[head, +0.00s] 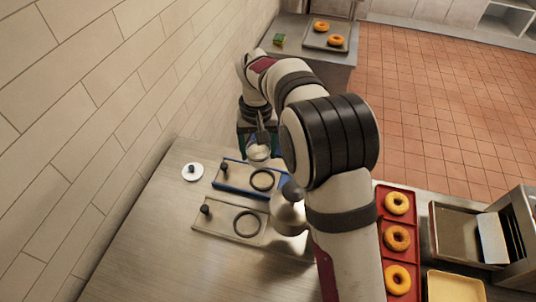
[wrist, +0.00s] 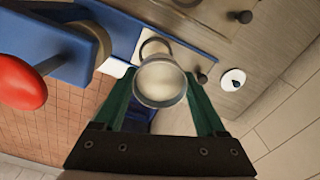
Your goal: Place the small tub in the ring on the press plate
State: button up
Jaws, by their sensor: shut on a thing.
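The small tub (head: 258,154) is a small round cup with pale contents. My gripper (head: 260,137) is shut on it and holds it upright or nearly so. In the wrist view the tub (wrist: 160,83) sits between the two green fingers. A blue-edged plate (head: 228,184) with a dark ring (head: 262,180) lies just in front of and below the tub in the head view. In the wrist view the ring (wrist: 146,46) is partly hidden behind the tub. I cannot tell the exact height of the tub above the counter.
A second, grey plate (head: 217,225) with a ring (head: 247,223) lies nearer. A white disc with a black knob (head: 192,172) lies left. A metal vessel (head: 287,214) stands beside my arm. A red ball (wrist: 20,82) on a blue body (wrist: 45,42) shows in the wrist view.

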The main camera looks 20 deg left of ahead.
jog(key=shift+n, duration=0.3)
jog(key=f, duration=0.3)
jog(key=w+f, duration=0.1)
jog(key=f, duration=0.7)
jog(key=shift+w+d+f, duration=0.15)
jog(key=shift+w, duration=0.15)
jog(key=o, duration=1.5)
jog(key=shift+f, duration=0.1)
jog(key=shift+o, duration=0.2)
notch_tip(320, 180, up, 12)
jog(key=shift+r, duration=0.15)
